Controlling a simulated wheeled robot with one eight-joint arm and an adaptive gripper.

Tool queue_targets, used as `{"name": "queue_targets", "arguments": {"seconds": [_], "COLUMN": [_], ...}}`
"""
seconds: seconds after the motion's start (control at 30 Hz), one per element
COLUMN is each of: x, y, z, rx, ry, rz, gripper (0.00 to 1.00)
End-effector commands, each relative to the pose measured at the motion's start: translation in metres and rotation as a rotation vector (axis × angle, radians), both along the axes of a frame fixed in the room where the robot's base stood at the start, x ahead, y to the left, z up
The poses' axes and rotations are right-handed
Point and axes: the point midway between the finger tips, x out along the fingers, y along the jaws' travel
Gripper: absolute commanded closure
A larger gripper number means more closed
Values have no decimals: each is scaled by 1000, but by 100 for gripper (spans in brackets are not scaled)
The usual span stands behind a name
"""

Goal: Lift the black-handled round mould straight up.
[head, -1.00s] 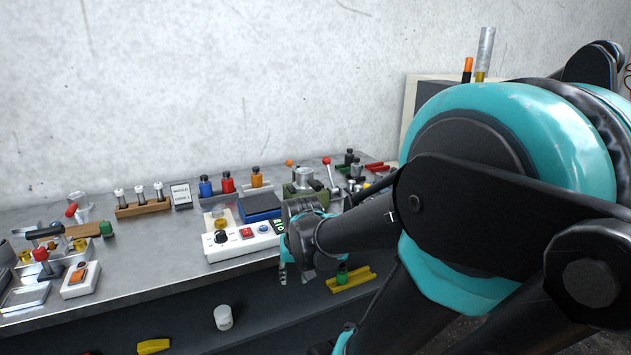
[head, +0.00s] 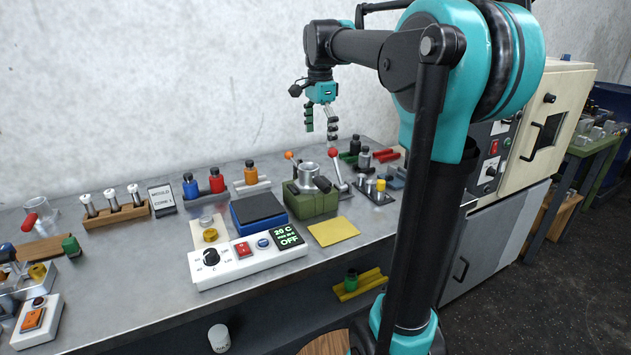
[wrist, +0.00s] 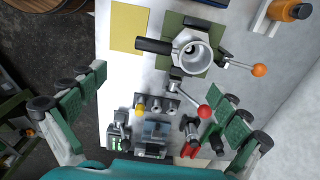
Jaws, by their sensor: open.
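The round mould (head: 308,171) is a silver cylinder with a black handle (head: 322,184) and sits upright on a green block (head: 316,203) on the bench. In the wrist view the mould (wrist: 190,50) shows from above as an open ring, with its black handle (wrist: 152,45) pointing left. My gripper (head: 320,132) is open and empty, pointing down, above and slightly behind the mould in the head view. In the wrist view my gripper's fingers (wrist: 163,88) are wide apart, with the mould near the top of the picture.
A lever with a red knob (head: 333,154) and one with an orange knob (head: 289,155) stand close by the mould. A blue block with a black top (head: 258,209) is to its left. A flat yellow sheet (head: 334,231) and a control panel (head: 250,258) lie in front.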

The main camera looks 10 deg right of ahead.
Motion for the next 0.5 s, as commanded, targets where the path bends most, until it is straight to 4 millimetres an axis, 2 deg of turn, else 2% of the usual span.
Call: {"name": "queue_targets", "arguments": {"seconds": [0.3, 0.5], "x": [0, 0], "y": [0, 0], "z": [-64, -90], "rx": [0, 0], "ry": [-1, -1], "rz": [2, 2], "gripper": [0, 0]}}
